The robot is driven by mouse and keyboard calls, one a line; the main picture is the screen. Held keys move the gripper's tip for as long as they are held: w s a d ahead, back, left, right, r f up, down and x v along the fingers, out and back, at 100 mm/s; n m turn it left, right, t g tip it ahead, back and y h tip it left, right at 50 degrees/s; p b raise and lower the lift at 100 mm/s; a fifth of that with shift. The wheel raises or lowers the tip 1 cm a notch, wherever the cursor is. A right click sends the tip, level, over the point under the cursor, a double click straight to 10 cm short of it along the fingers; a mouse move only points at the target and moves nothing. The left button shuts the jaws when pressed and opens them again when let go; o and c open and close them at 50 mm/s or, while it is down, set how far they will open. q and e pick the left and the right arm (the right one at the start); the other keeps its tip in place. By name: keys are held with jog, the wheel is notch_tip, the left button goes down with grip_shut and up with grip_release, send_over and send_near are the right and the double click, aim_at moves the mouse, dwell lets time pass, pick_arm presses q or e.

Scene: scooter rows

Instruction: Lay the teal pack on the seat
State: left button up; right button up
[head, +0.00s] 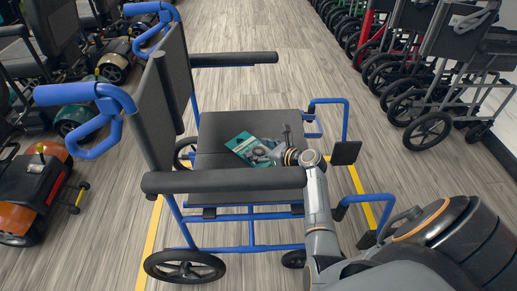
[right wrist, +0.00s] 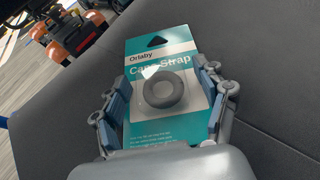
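The teal pack (head: 247,147), a card marked "Cane Strap" with a grey ring under a clear blister, is over the dark seat (head: 215,132) of the blue-framed chair and looks flat against it or very close. In the right wrist view the teal pack (right wrist: 162,62) fills the space between both fingers. My right gripper (head: 281,155) reaches over the near armrest. The pack's near end is partly hidden by the gripper. My left gripper is out of view.
The chair's near armrest (head: 225,180) lies beside my right arm, and its far armrest (head: 235,59) is opposite. The dark backrest (head: 160,110) rises at left. Mobility scooters (head: 30,190) stand at left and folded wheelchairs (head: 430,80) at right. Bare seat surrounds the pack.

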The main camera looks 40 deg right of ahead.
aim_at(256, 146)
jog(key=shift+r, duration=0.55)
jog(key=p+v, duration=0.1)
jog(key=v, duration=0.2)
jog(key=shift+w+r, duration=0.1)
jog(key=p+v, duration=0.2)
jog(key=v, duration=0.3)
jog(key=shift+s+d+r, duration=0.1)
jog(key=shift+s+r, duration=0.05)
jog(key=shift+s, duration=0.15)
jog(key=shift+p+v, duration=0.35)
jog(key=shift+v, duration=0.85)
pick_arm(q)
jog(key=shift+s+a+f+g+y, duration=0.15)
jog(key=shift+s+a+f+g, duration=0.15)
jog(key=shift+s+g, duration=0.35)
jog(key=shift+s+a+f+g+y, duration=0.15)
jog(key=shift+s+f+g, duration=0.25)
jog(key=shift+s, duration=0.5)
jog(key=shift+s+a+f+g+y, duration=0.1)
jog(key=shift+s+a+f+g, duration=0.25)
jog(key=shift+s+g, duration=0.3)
pick_arm(e)
jog(key=shift+s+d+r, duration=0.1)
jog(key=shift+s+r, duration=0.05)
jog(key=shift+s, duration=0.35)
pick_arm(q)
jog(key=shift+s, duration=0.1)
